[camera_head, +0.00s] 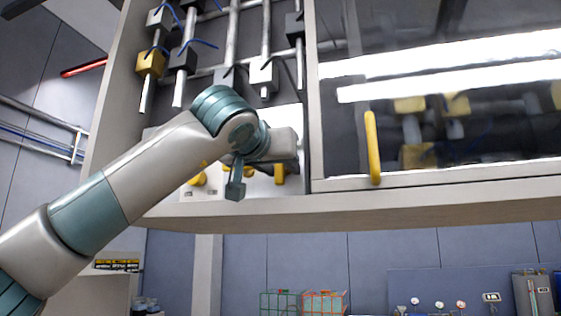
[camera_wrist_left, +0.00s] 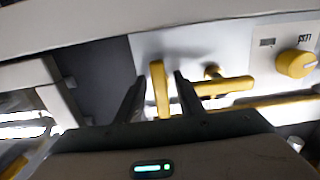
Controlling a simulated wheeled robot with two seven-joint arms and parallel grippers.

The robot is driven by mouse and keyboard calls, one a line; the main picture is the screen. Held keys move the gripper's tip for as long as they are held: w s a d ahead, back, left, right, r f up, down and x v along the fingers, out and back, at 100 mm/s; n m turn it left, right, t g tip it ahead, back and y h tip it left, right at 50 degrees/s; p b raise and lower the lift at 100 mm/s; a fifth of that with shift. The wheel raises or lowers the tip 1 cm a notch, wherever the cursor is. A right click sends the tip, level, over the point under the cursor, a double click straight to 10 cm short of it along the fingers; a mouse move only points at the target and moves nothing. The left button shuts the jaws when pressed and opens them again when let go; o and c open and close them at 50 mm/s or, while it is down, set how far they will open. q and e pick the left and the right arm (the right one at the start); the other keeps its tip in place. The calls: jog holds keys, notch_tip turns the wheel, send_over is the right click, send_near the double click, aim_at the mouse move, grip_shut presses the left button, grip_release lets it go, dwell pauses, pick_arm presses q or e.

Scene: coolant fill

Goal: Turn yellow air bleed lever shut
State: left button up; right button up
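In the left wrist view, an upright yellow lever (camera_wrist_left: 159,88) stands between the two dark fingers of my left gripper (camera_wrist_left: 160,82). The fingers are apart, with a gap visible on each side of the lever. A second yellow lever (camera_wrist_left: 225,87) lies roughly sideways, just right of the right finger. I cannot tell from any readable label which one is the air bleed lever. In the head view, my left gripper (camera_head: 236,181) is raised at the panel (camera_head: 198,196) under the cabinet's pipes and partly hides it. My right gripper is in neither view.
A round yellow knob (camera_wrist_left: 297,64) sits on the panel beside the levers. In the head view, a glass cabinet door with a yellow handle (camera_head: 372,147) is right of my arm. Pipes with a yellow valve block (camera_head: 150,63) hang above. The cabinet's bottom edge (camera_head: 350,205) runs below.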

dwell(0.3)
pick_arm(q)
jog(key=shift+w, duration=0.1)
grip_shut()
jog(key=shift+n, duration=0.4)
jog(key=n+b, duration=0.2)
jog(key=n, duration=0.1)
jog(key=shift+d, duration=0.15)
jog(key=n+b, duration=0.1)
jog(key=n, duration=0.2)
jog(key=n+b, duration=0.1)
jog(key=n, duration=0.1)
jog(key=shift+d+r+n, duration=0.1)
jog(key=shift+d+n, duration=0.1)
jog(key=shift+n, duration=0.2)
jog(key=n+b, duration=0.1)
jog(key=n, duration=0.3)
jog(key=shift+d+r+n+b, duration=0.1)
jog(key=shift+r+n+b, duration=0.05)
jog(key=shift+n+b, duration=0.15)
jog(key=shift+r+n+b, duration=0.2)
jog(key=shift+n+b, duration=0.35)
jog(key=shift+n, duration=1.35)
